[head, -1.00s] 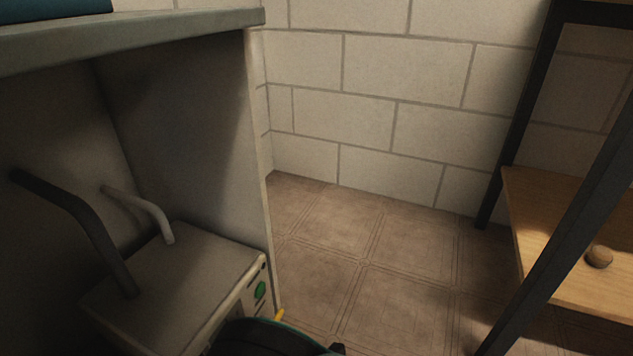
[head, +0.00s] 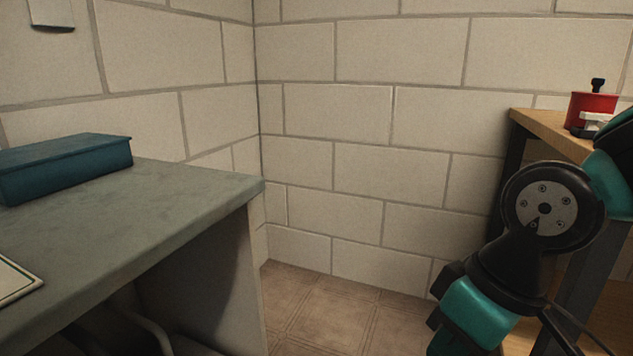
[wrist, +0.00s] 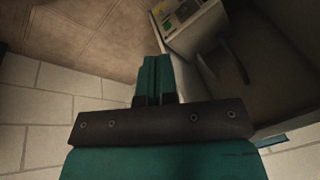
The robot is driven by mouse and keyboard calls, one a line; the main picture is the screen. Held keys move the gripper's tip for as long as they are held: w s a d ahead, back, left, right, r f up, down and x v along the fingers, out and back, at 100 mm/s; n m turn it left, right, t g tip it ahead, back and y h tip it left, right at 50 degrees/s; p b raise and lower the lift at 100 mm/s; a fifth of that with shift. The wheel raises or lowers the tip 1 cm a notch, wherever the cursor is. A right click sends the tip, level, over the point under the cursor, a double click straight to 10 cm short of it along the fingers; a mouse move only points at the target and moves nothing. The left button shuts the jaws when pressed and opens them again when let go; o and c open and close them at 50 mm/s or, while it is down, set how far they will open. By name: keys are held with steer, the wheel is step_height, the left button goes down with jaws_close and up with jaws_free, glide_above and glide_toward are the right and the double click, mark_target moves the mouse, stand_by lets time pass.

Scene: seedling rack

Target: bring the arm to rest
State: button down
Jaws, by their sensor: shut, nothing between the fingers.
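My gripper (wrist: 155,62) shows in the wrist view with its two teal fingers together and nothing between them. It points over the tiled floor (wrist: 90,35), with a pale box-shaped unit (wrist: 190,25) just beyond and to the right of the fingertips. Nothing touches the fingers. In the head view my teal and black arm is bent at the right, in front of the shelf rack. I cannot make out the fingertips there.
A grey-green counter (head: 190,200) at the left holds a blue box (head: 65,165). A wooden-topped rack (head: 550,135) at the right holds a red container (head: 592,108). Bare floor (head: 325,310) lies between them before the block wall (head: 390,120).

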steer(key=s+d+r+p, duration=0.1)
steer(key=s+r, duration=0.3)
steer(key=s, duration=0.1)
step_height(320, 180, up, 38)
steer(key=p, duration=3.7)
steer(key=shift+w+d+f+y+p, duration=0.15)
steer(key=shift+w+f+y+p, duration=0.15)
steer(key=shift+w+p, duration=0.1)
